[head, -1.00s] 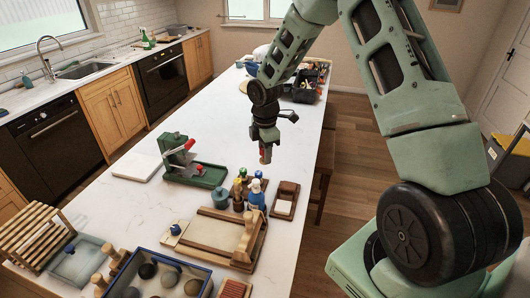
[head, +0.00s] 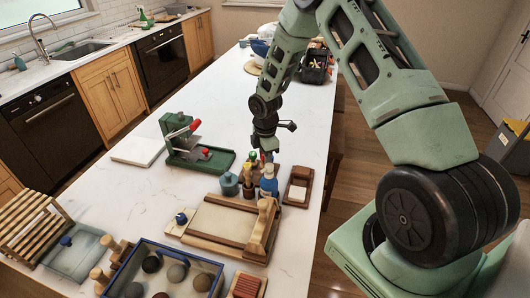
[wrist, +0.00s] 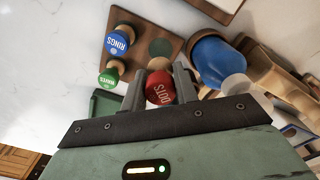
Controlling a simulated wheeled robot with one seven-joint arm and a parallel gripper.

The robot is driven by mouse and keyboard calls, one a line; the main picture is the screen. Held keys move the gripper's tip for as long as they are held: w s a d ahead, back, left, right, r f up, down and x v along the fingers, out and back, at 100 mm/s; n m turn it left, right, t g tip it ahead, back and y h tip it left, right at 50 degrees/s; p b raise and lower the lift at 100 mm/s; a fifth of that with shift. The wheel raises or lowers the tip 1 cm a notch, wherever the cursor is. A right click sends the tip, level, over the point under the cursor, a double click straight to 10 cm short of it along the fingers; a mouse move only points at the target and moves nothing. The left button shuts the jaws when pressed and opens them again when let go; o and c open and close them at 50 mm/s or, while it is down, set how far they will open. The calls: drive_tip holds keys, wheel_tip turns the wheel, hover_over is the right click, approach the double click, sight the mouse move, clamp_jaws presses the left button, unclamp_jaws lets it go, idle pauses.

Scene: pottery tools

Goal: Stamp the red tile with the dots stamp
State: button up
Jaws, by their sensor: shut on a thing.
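My gripper (wrist: 159,85) is shut on the red DOTS stamp (wrist: 159,88), whose round labelled top faces the wrist camera. In the head view my gripper (head: 268,150) is low over the table, just behind the bottles, and largely hides the stamp. The wrist view shows a brown wooden stamp rack (wrist: 135,40) beside it, with a blue RINGS stamp (wrist: 120,40), a green WAVES stamp (wrist: 109,77) and a dark green round spot. I cannot tell whether the DOTS stamp touches the rack. I cannot identify the red tile for certain.
A blue bottle (head: 268,182) and a teal jar (head: 229,185) stand close to my gripper. A green press (head: 190,145) is to the left, a wooden board (head: 215,240) in front. A blue-rimmed tray (head: 215,266) holds several stones. The far middle of the table is clear.

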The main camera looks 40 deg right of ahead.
drive_tip(key=shift+f+b, duration=2.15)
drive_tip(key=shift+f, duration=0.95)
drive_tip(key=shift+f, duration=0.25)
drive_tip(key=o, duration=1)
drive_tip(key=shift+o, duration=0.2)
drive_tip(key=shift+r, duration=0.1)
wheel_tip(320, 180, up, 17)
drive_tip(key=b, duration=0.4)
drive_tip(key=shift+r+b, duration=0.1)
drive_tip(key=shift+b, duration=0.25)
drive_tip(key=shift+a, duration=0.1)
